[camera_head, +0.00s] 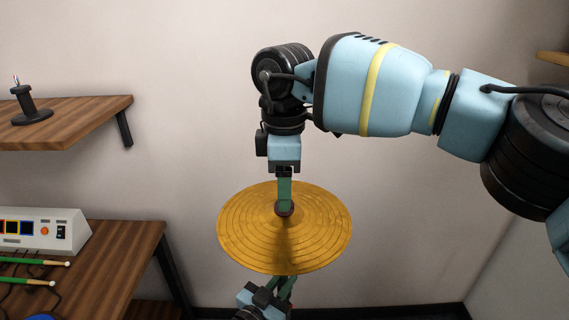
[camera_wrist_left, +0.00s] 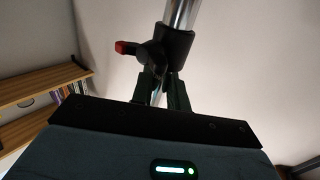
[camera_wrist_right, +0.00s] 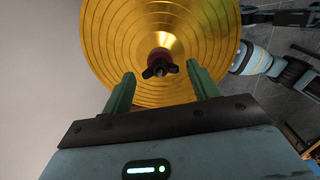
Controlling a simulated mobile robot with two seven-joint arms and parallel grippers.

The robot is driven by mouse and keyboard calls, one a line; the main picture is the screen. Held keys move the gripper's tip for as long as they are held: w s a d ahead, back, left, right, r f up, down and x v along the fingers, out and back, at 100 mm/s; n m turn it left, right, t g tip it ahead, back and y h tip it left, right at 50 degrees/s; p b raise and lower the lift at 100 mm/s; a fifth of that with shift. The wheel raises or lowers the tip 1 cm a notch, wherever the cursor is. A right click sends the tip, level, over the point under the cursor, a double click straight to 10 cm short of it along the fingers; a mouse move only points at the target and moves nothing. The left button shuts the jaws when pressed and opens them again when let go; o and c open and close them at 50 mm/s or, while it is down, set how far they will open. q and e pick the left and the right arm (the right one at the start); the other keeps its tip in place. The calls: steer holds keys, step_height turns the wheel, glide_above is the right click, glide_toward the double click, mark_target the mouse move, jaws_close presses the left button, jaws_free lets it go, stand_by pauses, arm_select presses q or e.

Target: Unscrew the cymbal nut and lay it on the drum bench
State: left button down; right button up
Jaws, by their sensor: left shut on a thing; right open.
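The gold cymbal (camera_head: 240,240) lies roughly level on its stand. The dark cymbal nut (camera_wrist_right: 160,70), winged, sits at its centre over red felt in the right wrist view. My right gripper (camera_head: 284,205) points down above the cymbal's centre. It is open, with the nut between and just beyond its fingertips (camera_wrist_right: 163,82); I see no contact. My left gripper (camera_head: 284,288) is below the cymbal, shut on the stand (camera_wrist_left: 178,45) just under its black collar with a red knob. The wooden bench (camera_head: 125,265) at the left appears to be the drum bench.
The bench holds a white box with buttons (camera_head: 40,228), green sticks (camera_head: 30,282) and a cable. A wooden shelf (camera_head: 85,117) with a small black stand (camera_head: 30,105) hangs above. The bench's right part is bare.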

steer(key=shift+f, duration=0.55)
